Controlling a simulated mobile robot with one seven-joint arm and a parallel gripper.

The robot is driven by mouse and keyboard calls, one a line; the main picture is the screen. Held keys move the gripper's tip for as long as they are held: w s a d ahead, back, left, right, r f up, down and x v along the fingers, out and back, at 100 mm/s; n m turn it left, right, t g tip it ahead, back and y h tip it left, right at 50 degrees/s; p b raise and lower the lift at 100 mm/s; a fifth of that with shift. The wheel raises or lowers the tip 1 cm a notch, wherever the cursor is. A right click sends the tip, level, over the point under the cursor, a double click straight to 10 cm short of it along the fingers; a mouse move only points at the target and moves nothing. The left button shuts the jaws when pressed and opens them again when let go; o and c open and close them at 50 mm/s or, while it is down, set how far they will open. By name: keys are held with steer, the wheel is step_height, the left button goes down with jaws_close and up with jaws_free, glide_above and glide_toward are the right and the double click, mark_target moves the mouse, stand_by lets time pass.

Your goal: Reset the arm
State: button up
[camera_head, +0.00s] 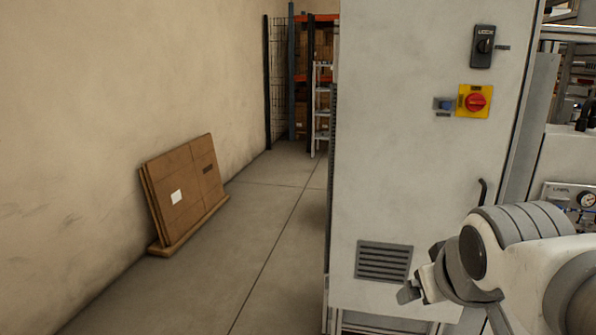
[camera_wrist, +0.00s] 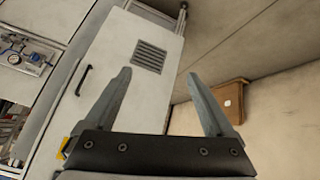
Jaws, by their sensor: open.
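My arm shows at the lower right of the head view, bent in front of the grey cabinet (camera_head: 420,150). My gripper shows in the wrist view (camera_wrist: 160,95) with its two fingers spread wide apart and nothing between them. Past the fingers, the cabinet's white door (camera_wrist: 115,50) with its vent shows, tilted in the picture. In the head view the fingertips are hard to make out; dark parts of the hand show near the vent (camera_head: 384,262). I cannot tell how far the hand is from the cabinet.
Flattened cardboard (camera_head: 185,190) leans on the left wall and also shows in the wrist view (camera_wrist: 228,97). The cabinet has a red and yellow switch (camera_head: 475,101). Shelving (camera_head: 300,80) stands at the back. A gauge panel (camera_head: 575,200) is at right. The floor aisle is clear.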

steer(key=s+a+f+m+g+y, duration=0.1)
steer(key=s+a+f+g+y, duration=0.1)
steer(key=s+a+f, duration=0.45)
step_height(320, 180, up, 24)
steer(key=d+p, duration=0.2)
steer(key=p, duration=2)
steer(key=shift+s, duration=0.4)
